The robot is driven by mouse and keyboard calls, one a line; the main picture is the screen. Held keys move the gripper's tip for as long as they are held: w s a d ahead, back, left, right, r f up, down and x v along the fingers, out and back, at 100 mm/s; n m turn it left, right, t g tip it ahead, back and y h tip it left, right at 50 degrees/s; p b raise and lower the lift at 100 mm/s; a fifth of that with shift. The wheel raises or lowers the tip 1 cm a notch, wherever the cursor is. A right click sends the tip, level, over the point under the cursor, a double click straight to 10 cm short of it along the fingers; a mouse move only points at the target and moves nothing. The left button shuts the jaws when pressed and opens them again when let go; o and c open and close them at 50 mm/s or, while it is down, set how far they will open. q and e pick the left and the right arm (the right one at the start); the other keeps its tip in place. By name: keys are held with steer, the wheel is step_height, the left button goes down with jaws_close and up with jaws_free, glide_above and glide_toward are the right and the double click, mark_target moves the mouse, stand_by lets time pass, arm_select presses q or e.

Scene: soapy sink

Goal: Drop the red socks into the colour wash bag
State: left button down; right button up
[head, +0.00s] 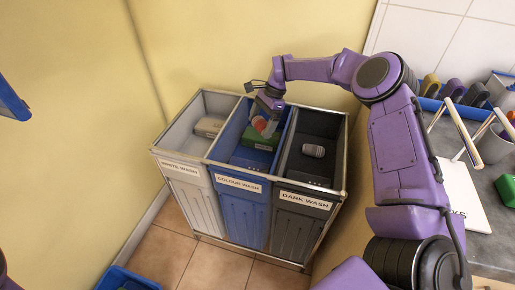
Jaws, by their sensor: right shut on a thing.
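The laundry sorter has three labelled bags side by side. The blue colour wash bag (238,155) is the middle one. My right gripper (268,111) reaches into its open top from above and is shut on a red and white bundle (258,122), which looks like the red socks. The fingers partly hide it. A green bundle (260,139) is just below the red one, in the same bag; I cannot tell whether they touch. My left gripper is out of view.
The white wash bag (170,143) holds a beige bundle (209,127). The dark wash bag (329,175) holds a grey one (313,151). A blue bin (112,278) stands on the floor. The grey counter (482,243) at right carries a white sign (462,197) and several items.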

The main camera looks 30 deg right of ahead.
steer(key=o, duration=0.7)
steer(key=v, duration=1)
steer(key=shift+r, duration=0.3)
